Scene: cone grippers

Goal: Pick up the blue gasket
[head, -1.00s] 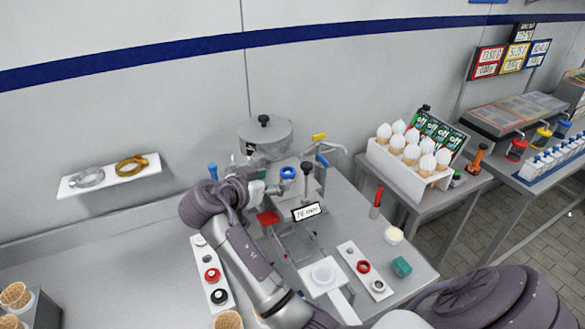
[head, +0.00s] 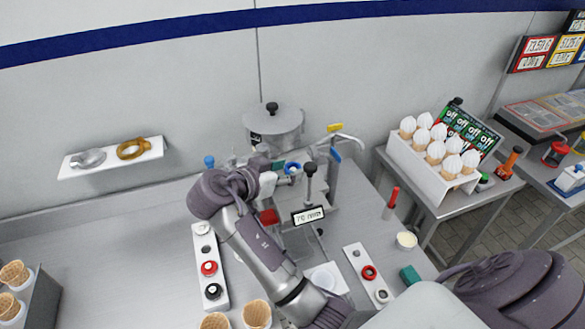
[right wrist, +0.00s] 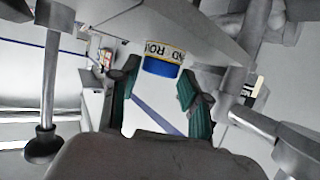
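The blue gasket (head: 293,168) is a ring at the metal machine in the middle of the head view, beside a black-knobbed post. My right gripper (head: 274,176) is just left of it, partly hidden by its own wrist. In the right wrist view my right gripper (right wrist: 158,80) shows its green finger pads spread apart with nothing clamped between them. A blue band (right wrist: 162,68) under a lettered, yellow-edged rim shows between and beyond the fingertips; I take it for the gasket but cannot be sure. My left gripper is not in view.
A digital display (head: 309,215) and the black-knobbed post (head: 310,169) stand close to the gripper. A lidded pot (head: 274,128) is behind. White strips with rings (head: 209,268) lie in front. A white rack of cones (head: 431,174) is at right. The counter at left is mostly clear.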

